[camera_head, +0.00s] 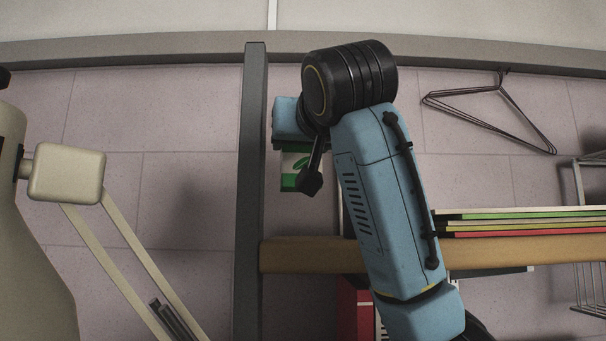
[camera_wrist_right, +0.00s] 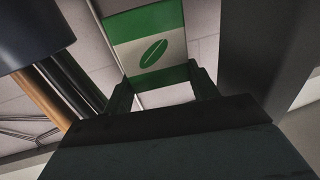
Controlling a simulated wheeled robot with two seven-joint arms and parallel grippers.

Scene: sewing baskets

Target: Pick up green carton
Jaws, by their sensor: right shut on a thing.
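The green carton (camera_head: 289,164) has green and white bands and a green leaf-like mark. In the head view it shows partly behind my right arm, beside a grey upright post. In the right wrist view the carton (camera_wrist_right: 148,45) stands out beyond my right gripper (camera_wrist_right: 163,82), with its lower end between the two dark fingers, which are shut on it. In the head view the right gripper (camera_head: 300,152) is mostly hidden by its own wrist. My left gripper is not in view.
A grey post (camera_head: 251,190) stands just left of the carton. A wooden shelf (camera_head: 310,256) carries a stack of flat coloured items (camera_head: 520,222) at the right. A hanger (camera_head: 490,110) hangs at upper right. A red object (camera_head: 346,305) sits below the shelf.

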